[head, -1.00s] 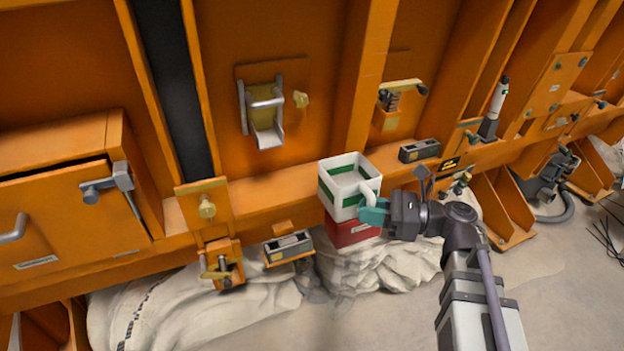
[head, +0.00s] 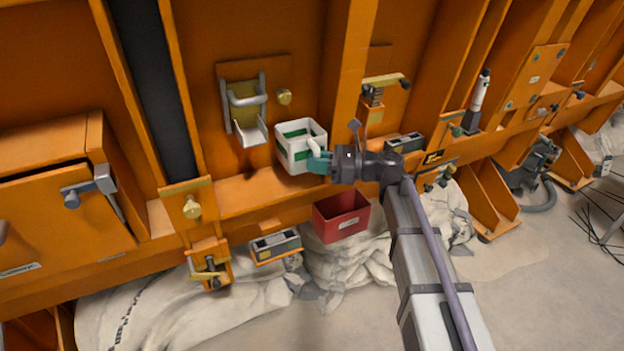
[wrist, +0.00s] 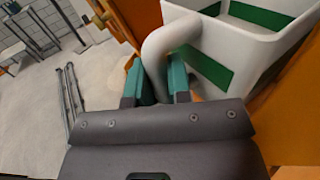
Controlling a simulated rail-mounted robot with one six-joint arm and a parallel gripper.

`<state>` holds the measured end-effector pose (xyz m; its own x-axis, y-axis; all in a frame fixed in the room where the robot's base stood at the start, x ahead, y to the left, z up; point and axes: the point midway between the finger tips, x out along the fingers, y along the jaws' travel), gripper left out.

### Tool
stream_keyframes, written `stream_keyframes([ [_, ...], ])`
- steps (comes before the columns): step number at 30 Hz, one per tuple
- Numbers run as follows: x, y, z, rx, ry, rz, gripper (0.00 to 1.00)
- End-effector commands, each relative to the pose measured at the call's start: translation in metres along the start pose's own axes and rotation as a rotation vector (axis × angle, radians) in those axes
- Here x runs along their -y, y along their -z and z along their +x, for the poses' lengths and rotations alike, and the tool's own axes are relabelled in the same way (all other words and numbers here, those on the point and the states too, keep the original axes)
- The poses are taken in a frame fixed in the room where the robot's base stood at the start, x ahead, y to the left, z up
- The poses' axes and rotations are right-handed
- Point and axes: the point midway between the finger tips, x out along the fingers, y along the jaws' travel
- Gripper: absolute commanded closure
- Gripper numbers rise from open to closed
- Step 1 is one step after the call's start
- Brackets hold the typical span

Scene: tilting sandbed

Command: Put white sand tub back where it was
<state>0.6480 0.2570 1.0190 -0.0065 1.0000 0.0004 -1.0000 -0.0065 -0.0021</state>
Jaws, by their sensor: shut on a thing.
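The white sand tub (head: 290,153), a square open tub with green bands, is in the middle of the head view, upright or slightly tilted. My gripper (head: 320,162) is shut on its handle, at the tub's right side. In the wrist view the tub (wrist: 262,45) fills the upper right, and its curved white handle (wrist: 157,58) runs between the teal fingertips of my gripper (wrist: 155,85). The tub is near the orange ledge (head: 240,193), below and right of the silver latch; I cannot tell whether it touches the ledge. The part of the tub I see inside looks empty.
A red open bin (head: 340,222) hangs below the tub, over pale sandbags. A silver latch bracket (head: 248,112) is up and left of the tub. A small grey box (head: 277,245) sits below left, and another (head: 404,143) to the right. An orange upright rib stands behind my gripper.

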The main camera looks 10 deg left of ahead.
Motion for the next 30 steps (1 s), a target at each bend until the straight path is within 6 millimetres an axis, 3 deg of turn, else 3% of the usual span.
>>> stream_keyframes([
  [4, 0.018, -0.001, 0.011, 0.002, -0.001, -0.001, 1.0],
  [6, 0.015, 0.016, 0.01, 0.002, 0.0, -0.001, 1.0],
  [9, 0.015, 0.026, 0.01, 0.002, 0.0, -0.001, 1.0],
  [18, 0.015, 0.035, 0.01, 0.002, 0.0, -0.001, 1.0],
  [24, 0.014, 0.072, 0.009, 0.002, 0.0, -0.001, 1.0],
  [30, 0.021, 0.07, 0.014, 0.002, 0.0, -0.001, 1.0],
])
